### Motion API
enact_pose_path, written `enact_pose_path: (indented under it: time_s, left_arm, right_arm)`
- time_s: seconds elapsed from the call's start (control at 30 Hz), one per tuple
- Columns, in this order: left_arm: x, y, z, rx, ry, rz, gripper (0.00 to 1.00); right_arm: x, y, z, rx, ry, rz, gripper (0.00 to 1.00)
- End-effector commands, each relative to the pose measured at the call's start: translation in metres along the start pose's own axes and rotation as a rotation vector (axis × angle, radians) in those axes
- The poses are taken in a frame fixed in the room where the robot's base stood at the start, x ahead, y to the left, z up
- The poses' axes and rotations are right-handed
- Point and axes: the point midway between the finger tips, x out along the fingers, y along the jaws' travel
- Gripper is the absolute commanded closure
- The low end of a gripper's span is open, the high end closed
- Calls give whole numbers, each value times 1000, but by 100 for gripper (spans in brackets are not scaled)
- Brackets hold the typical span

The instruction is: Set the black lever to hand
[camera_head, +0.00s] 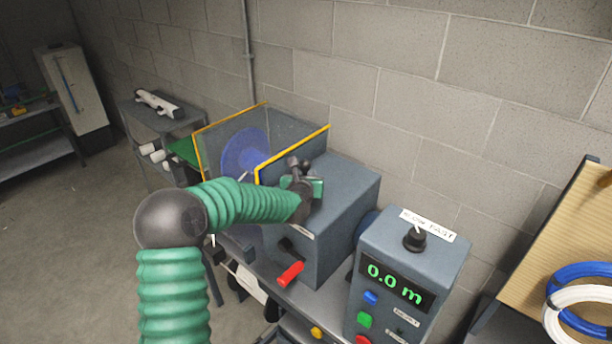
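A blue-grey housing (343,207) stands on the bench in the middle. On its front face is a black lever-like part (288,246), just above a red handle (290,274); whether the two are joined is unclear. A small pale label sits above it, too small to read. My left gripper (303,166) is over the housing's top left edge, above and apart from the black part. Dark rounded pieces and a green block show at its tip, and I cannot tell gripper from fitting there. Its fingers are not clear. My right gripper is out of view.
A control box (450,262) with a black knob, buttons and a "0.0 m" display stands to the right. A yellow-edged guard (292,153) surrounds a blue reel (245,152) behind my arm. Coiled hoses (585,270) hang at far right. Floor at left is clear.

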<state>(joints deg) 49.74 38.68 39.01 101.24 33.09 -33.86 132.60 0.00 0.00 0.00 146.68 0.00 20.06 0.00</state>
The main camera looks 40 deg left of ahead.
Motion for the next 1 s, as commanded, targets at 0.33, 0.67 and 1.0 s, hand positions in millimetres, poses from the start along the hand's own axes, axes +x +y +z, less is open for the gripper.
enact_pose_path:
  time_s: [0.33,0.67,1.0]
  left_arm:
    - [-2,3,7,1,-13,6,66]
    - [-1,2,3,0,-6,4,66]
    - [-66,3,0,5,-10,6,66]
  right_arm:
    - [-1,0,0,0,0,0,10]
    - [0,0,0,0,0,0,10]
    - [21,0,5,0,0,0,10]
